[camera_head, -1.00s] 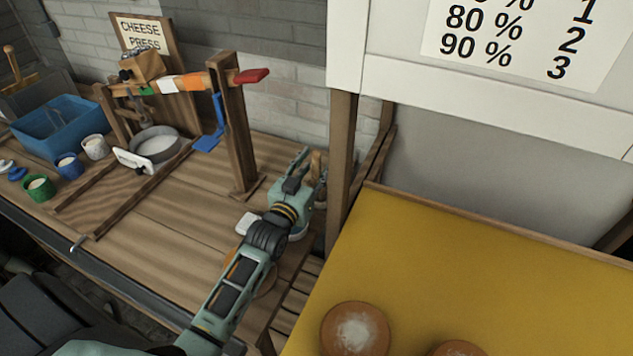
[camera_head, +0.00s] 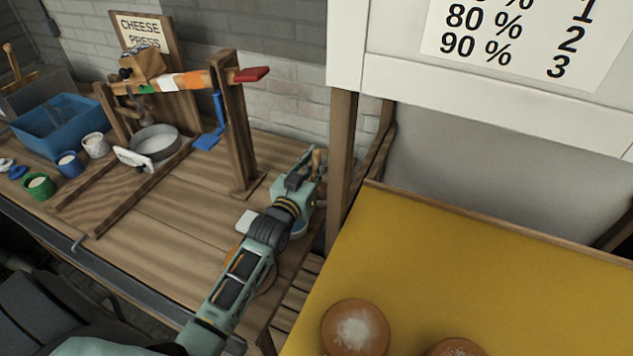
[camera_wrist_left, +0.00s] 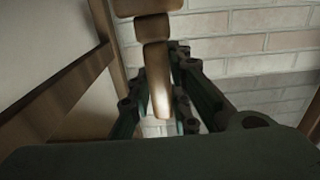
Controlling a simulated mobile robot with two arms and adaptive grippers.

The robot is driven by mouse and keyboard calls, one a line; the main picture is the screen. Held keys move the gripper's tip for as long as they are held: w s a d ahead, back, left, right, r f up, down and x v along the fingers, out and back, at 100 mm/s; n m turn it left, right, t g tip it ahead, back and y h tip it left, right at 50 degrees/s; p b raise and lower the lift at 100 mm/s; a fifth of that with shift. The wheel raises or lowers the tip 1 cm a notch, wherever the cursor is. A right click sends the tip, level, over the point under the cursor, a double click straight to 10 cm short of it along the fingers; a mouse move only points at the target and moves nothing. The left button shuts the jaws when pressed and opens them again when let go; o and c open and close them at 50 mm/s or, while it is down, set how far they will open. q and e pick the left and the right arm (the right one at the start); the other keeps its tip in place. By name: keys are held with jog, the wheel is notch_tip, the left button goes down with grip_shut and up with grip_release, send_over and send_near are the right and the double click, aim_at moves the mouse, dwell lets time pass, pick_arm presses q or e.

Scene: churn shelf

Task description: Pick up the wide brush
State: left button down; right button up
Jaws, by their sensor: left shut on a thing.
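The wide brush shows as a wooden handle (camera_head: 317,158) standing up at the back right end of the wooden bench, beside the shelf post. The handle is seen close up in the left wrist view (camera_wrist_left: 157,60); its bristles are hidden in both views. My left gripper (camera_head: 308,166) reaches over the bench to it. In the left wrist view its fingers (camera_wrist_left: 160,105) lie on either side of the wooden handle and are shut on it. My right gripper is not in view.
A cheese press (camera_head: 236,125) with a metal pan (camera_head: 155,143) stands left on the bench. A blue tub (camera_head: 50,125) and several small pots are further left. A wooden post (camera_head: 341,165) stands close right of my gripper, with a yellow board (camera_head: 460,270) beyond.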

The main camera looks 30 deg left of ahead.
pick_arm(q)
jog(key=shift+r, duration=0.15)
notch_tip(320, 180, up, 10)
jog(key=shift+f+b, duration=0.1)
jog(key=shift+b, duration=0.35)
